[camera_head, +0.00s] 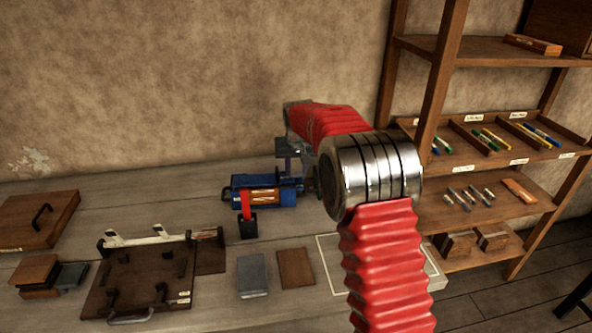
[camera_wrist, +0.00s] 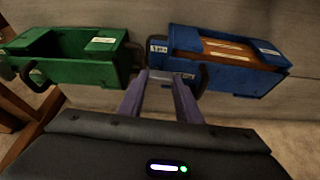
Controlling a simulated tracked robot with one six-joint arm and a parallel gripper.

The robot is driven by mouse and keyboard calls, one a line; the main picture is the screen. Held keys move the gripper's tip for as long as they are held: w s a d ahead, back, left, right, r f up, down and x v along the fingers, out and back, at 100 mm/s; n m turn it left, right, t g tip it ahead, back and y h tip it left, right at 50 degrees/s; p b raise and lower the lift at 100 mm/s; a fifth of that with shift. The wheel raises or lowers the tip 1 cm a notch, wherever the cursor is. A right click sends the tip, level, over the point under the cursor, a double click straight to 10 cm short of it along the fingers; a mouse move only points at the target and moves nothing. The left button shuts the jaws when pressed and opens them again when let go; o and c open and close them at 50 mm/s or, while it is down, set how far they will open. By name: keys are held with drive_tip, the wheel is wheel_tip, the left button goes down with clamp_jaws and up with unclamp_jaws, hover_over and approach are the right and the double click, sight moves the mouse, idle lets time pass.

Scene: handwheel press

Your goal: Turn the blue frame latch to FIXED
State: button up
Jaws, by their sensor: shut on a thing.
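The blue frame (camera_head: 285,198) sits on the bench behind my arm and holds a brown wooden insert. In the wrist view the blue frame (camera_wrist: 240,78) is at right, with small white labels near its left end. My gripper (camera_wrist: 165,78) has its two fingertips at that end, closed on a small greyish piece, apparently the blue frame latch (camera_wrist: 166,75). The fingertips hide most of it, and its label cannot be read. In the head view my gripper (camera_head: 291,150) is above the blue frame, partly hidden by my wrist.
A green frame (camera_wrist: 75,70) stands close left of my fingers in the wrist view. A red strap with a black tag (camera_head: 247,222) hangs at the blue frame. A dark fixture board (camera_head: 145,280), a grey block (camera_head: 252,275) and a brown block (camera_head: 295,268) lie nearer. Shelves (camera_head: 490,160) stand right.

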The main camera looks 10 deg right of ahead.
drive_tip(key=o, duration=1)
drive_tip(key=shift+o, duration=0.2)
drive_tip(key=shift+r, duration=0.1)
drive_tip(key=v, duration=1.3)
drive_tip(key=shift+r, duration=0.2)
wheel_tip(320, 180, down, 4)
drive_tip(key=s+g, duration=0.1)
drive_tip(key=s, duration=0.2)
drive_tip(key=s+d+r+n+t, duration=0.1)
drive_tip(key=s+r+t, duration=0.1)
drive_tip(key=s, duration=3.8)
drive_tip(key=shift+s, duration=0.25)
